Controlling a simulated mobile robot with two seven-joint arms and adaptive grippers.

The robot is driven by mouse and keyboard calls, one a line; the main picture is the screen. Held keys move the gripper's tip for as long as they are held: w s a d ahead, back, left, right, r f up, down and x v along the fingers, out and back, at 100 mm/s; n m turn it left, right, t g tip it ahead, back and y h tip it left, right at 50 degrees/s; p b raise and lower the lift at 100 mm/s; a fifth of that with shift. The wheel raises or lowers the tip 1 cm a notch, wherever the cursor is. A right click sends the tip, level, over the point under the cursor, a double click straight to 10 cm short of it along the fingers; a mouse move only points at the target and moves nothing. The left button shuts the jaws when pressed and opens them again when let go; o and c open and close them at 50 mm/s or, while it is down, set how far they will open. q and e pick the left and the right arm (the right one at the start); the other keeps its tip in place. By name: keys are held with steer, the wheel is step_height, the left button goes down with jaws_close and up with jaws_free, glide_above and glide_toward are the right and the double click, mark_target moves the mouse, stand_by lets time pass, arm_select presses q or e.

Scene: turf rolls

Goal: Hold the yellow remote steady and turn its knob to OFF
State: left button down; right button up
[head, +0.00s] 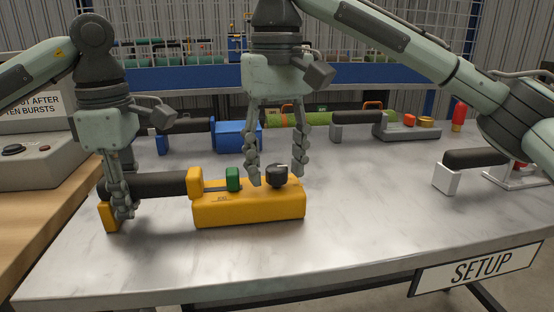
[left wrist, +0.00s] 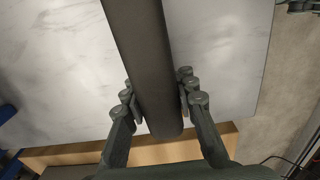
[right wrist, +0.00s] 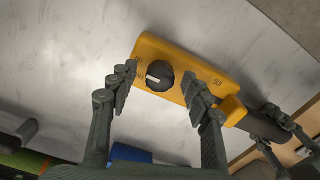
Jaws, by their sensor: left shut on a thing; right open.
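The yellow remote (head: 250,208) lies on the table, with a black handle (head: 158,185) reaching left to a yellow end piece. A green button (head: 233,179) and a black knob (head: 277,176) with a pale mark sit on its top. The knob (right wrist: 159,75) also shows in the right wrist view, with small printed marks around it. My left gripper (head: 123,212) is shut on the handle near its left end; the handle (left wrist: 146,65) lies between its fingers in the left wrist view. My right gripper (head: 277,178) is open, pointing down, its fingers on either side of the knob and apart from it.
Behind stand a blue remote (head: 237,136) and a grey remote (head: 405,130) with a red button. A white one (head: 446,178) lies at the right. A grey control box (head: 35,155) is at the left. The table front (head: 300,255) is clear.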

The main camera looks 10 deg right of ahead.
mark_target(277, 167)
arm_select(q)
steer(key=shift+f, duration=0.1)
arm_select(e)
steer(key=shift+r, duration=0.1)
step_height(277, 167, up, 12)
stand_by(0.4)
arm_select(q)
steer(key=c, duration=1.4)
jaws_free()
steer(key=shift+o, duration=1.3)
